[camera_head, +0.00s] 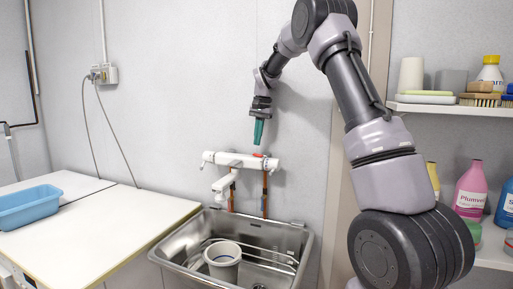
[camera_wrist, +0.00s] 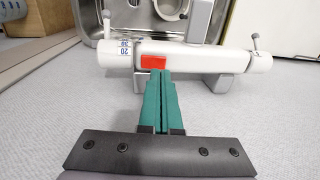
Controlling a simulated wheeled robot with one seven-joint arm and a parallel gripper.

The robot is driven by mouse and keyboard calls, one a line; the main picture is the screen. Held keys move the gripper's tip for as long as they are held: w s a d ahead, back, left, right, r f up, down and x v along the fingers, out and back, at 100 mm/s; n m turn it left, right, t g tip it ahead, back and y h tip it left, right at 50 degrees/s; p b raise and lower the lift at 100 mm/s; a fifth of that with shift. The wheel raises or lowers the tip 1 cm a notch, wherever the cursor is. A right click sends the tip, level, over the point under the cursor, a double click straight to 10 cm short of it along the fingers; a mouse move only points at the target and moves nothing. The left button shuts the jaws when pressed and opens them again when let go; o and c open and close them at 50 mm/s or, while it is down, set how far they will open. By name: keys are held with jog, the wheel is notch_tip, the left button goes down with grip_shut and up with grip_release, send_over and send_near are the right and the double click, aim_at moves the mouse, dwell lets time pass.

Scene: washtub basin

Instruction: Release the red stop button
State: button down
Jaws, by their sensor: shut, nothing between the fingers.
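The red stop button (camera_wrist: 153,62) is a small red block on the white mixer bar (camera_wrist: 186,60), near the end with the numbered dial (camera_wrist: 120,52). In the head view the mixer bar (camera_head: 235,160) is mounted on the wall above the sink, and the red button (camera_head: 259,155) is a small spot on it. My gripper (camera_wrist: 162,76) has green fingers, shut and empty. In the wrist view the fingertips appear just by the button's lower right edge; I cannot tell whether they touch it. In the head view my gripper (camera_head: 257,142) points down above the bar.
A steel sink (camera_head: 178,245) with a white bucket (camera_head: 222,262) is below the bar. A white counter (camera_head: 110,240) with a blue tub (camera_head: 28,207) is at left. A shelf (camera_head: 450,108) with bottles and brushes is at right. Free wall surrounds the bar.

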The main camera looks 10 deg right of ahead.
aim_at(256, 154)
jog(key=shift+w+a+f, duration=0.1)
jog(key=shift+f, duration=0.75)
jog(key=shift+w+a+f, duration=0.1)
jog(key=shift+f, duration=0.75)
